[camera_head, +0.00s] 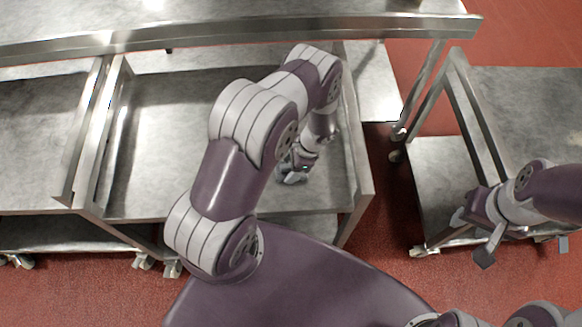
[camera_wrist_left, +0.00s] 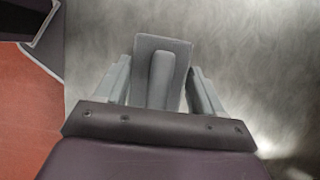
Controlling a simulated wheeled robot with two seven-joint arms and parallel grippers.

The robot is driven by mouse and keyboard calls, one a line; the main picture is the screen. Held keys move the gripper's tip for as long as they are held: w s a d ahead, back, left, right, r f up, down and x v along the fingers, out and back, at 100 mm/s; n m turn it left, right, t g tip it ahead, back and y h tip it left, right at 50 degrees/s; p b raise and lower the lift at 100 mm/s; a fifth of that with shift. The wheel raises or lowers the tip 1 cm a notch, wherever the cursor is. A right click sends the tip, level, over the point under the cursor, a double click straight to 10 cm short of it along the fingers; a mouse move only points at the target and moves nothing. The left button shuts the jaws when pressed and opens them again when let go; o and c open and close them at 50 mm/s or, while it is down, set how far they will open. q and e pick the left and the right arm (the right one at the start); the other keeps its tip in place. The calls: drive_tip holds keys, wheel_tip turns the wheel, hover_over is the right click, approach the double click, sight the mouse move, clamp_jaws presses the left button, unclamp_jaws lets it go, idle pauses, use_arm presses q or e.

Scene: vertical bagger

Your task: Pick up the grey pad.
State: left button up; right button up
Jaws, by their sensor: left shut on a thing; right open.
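The grey pad (camera_wrist_left: 178,52) shows in the left wrist view as a flat grey plate with a raised grip bar along its middle. My left gripper (camera_wrist_left: 158,85) is shut on its bar, one finger on either side. In the head view my left gripper (camera_head: 292,177) reaches down over the metal cart's tray; the pad is too small or hidden to make out there. I cannot tell whether the pad touches the tray surface. My right gripper (camera_head: 478,238) is open and empty at the right, by the edge of the right cart.
The middle metal cart (camera_head: 170,150) has a raised rim and a bare tray. Another cart (camera_head: 35,120) adjoins it at the left. A long steel table (camera_head: 250,28) runs across the back. The right cart (camera_head: 530,110) stands apart, with red floor (camera_head: 385,190) between.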

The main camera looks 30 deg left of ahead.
use_arm(q)
drive_tip(key=r, duration=0.2)
drive_tip(key=r+b, duration=0.1)
drive_tip(key=r, duration=0.1)
drive_tip(key=shift+w+a, duration=0.2)
drive_tip(key=shift+w, duration=0.15)
drive_tip(key=w+a+r+b, duration=0.3)
drive_tip(key=w+a+r, duration=0.3)
drive_tip(key=w+a, duration=0.1)
drive_tip(key=shift+w+a+r, duration=0.15)
drive_tip(key=shift+w+r, duration=0.15)
drive_tip(key=shift+w, duration=0.25)
